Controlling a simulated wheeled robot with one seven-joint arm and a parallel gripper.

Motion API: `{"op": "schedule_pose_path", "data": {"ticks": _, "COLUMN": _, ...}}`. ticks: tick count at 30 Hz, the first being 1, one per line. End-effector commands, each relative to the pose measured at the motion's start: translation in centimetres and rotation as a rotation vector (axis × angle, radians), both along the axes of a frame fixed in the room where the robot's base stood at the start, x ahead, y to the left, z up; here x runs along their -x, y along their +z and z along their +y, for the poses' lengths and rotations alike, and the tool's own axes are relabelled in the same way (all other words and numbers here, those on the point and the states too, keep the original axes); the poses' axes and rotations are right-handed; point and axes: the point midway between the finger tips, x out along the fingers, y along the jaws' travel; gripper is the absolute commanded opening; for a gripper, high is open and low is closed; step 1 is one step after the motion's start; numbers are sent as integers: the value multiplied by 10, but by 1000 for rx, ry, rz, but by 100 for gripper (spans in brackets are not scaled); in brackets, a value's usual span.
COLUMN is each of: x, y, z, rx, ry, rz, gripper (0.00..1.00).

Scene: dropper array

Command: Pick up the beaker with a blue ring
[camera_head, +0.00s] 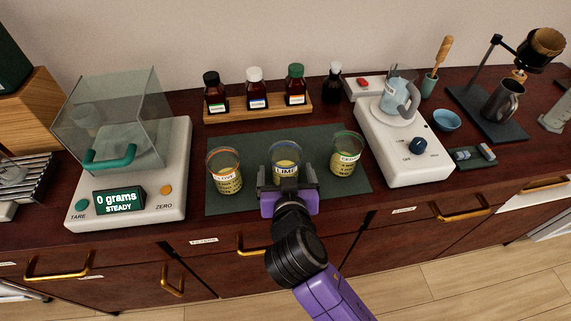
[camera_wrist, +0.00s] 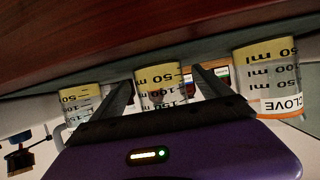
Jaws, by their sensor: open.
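The beaker with a blue ring (camera_head: 286,158) stands upright in the middle of the dark green mat, with a label reading LIME and yellow contents. It also shows in the wrist view (camera_wrist: 161,86), where the picture is upside down. My gripper (camera_head: 287,176) is open at the beaker's near side, with one finger to each side of it. In the wrist view the beaker appears between the two fingertips (camera_wrist: 165,82). I cannot tell whether either finger touches it. The lower front of the beaker is hidden by my gripper in the head view.
A CLOVE beaker with an orange ring (camera_head: 225,172) stands left, and a CEDAR beaker with a green ring (camera_head: 347,154) right, both close by. A wooden rack (camera_head: 258,109) with bottles is behind. A scale (camera_head: 130,190) is left and a white stirrer device (camera_head: 405,150) right.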

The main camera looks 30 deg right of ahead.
Motion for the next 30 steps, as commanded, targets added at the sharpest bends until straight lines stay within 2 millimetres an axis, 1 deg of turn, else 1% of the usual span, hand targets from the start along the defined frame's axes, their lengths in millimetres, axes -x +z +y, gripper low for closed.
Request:
{"op": "schedule_pose_path", "data": {"ticks": 3, "x": -6, "y": -3, "z": -3, "rx": 0, "ry": 0, "rz": 1, "gripper": 88}}
{"op": "schedule_pose_path", "data": {"ticks": 10, "x": -7, "y": -4, "z": -3, "rx": 0, "ry": 1, "rz": 0, "gripper": 88}}
{"op": "schedule_pose_path", "data": {"ticks": 14, "x": -7, "y": -4, "z": -3, "rx": 0, "ry": 1, "rz": 0, "gripper": 63}}
{"op": "schedule_pose_path", "data": {"ticks": 15, "x": -7, "y": -4, "z": -3, "rx": 0, "ry": 1, "rz": 0, "gripper": 55}}
{"op": "schedule_pose_path", "data": {"ticks": 17, "x": -7, "y": -4, "z": -3, "rx": 0, "ry": 1, "rz": 0, "gripper": 43}}
{"op": "schedule_pose_path", "data": {"ticks": 18, "x": -7, "y": -4, "z": -3, "rx": 0, "ry": 1, "rz": 0, "gripper": 35}}
{"op": "schedule_pose_path", "data": {"ticks": 20, "x": -7, "y": -4, "z": -3, "rx": 0, "ry": 1, "rz": 0, "gripper": 23}}
{"op": "schedule_pose_path", "data": {"ticks": 21, "x": -7, "y": -4, "z": -3, "rx": 0, "ry": 1, "rz": 0, "gripper": 16}}
{"op": "schedule_pose_path", "data": {"ticks": 23, "x": -7, "y": -4, "z": -3, "rx": 0, "ry": 1, "rz": 0, "gripper": 4}}
{"op": "schedule_pose_path", "data": {"ticks": 24, "x": -7, "y": -4, "z": -3, "rx": 0, "ry": 1, "rz": 0, "gripper": 0}}
{"op": "schedule_pose_path", "data": {"ticks": 30, "x": -7, "y": -3, "z": -3, "rx": 1, "ry": 1, "rz": -1, "gripper": 0}}
